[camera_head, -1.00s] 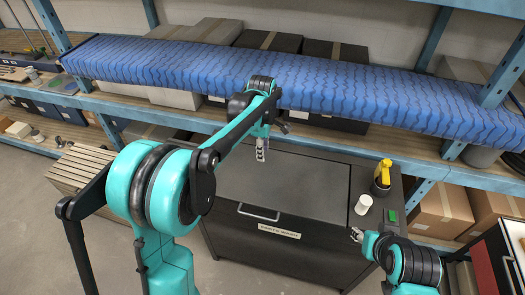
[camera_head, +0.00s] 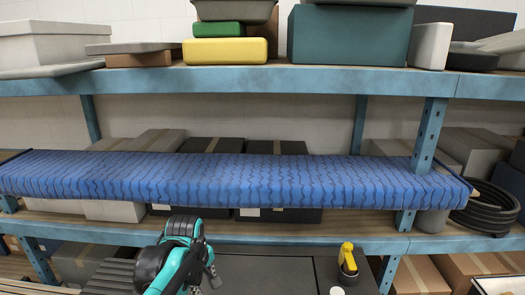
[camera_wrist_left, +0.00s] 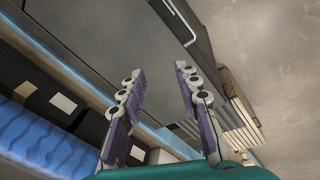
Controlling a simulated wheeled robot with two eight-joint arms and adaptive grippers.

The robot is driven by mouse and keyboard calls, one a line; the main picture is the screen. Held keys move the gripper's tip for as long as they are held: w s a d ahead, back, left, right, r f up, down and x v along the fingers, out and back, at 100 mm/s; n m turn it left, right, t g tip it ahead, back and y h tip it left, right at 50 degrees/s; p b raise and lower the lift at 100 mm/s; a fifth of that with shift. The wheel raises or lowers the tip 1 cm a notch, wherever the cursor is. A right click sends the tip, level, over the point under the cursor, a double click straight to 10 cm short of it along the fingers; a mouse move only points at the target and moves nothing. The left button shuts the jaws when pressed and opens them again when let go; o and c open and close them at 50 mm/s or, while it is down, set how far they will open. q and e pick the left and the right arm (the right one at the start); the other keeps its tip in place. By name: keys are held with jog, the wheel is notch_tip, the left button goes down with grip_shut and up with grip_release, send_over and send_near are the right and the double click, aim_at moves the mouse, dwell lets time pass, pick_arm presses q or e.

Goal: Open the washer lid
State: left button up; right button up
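The washer's dark grey lid (camera_head: 265,273) shows at the bottom of the head view, with its front cut off. The lid (camera_wrist_left: 120,30) also shows in the left wrist view, apparently lying flat and shut. Its metal handle (camera_wrist_left: 180,22) is at the top of that view, beyond the fingertips. My left gripper (camera_head: 212,277) is over the left part of the washer top. In the wrist view my left gripper (camera_wrist_left: 158,78) is open, with nothing between its two fingers and apart from the handle. My right gripper is out of view.
A blue-covered shelf (camera_head: 240,185) runs across behind the washer, with dark boxes (camera_head: 275,147) on the rack. A yellow-topped bottle (camera_head: 347,260) and a white cup (camera_head: 337,291) stand at the washer's right. Cardboard boxes (camera_head: 420,275) are further right.

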pick_arm(q)
jog(key=s+a+f+m+t+b, duration=0.1)
jog(key=s+f+m+t+b, duration=0.3)
jog(key=s+f+m+b, duration=0.7)
jog(key=s+f+b, duration=0.1)
jog(key=s+f, duration=0.3)
jog(key=f, duration=0.1)
jog(key=shift+s+a+f, duration=0.2)
jog(key=shift+s+a, duration=0.1)
jog(key=shift+s+f+m+b, duration=0.2)
jog(key=shift+f+m+b, duration=0.1)
jog(key=shift+f, duration=0.05)
jog(key=c, duration=0.4)
jog(key=shift+f, duration=0.1)
grip_shut()
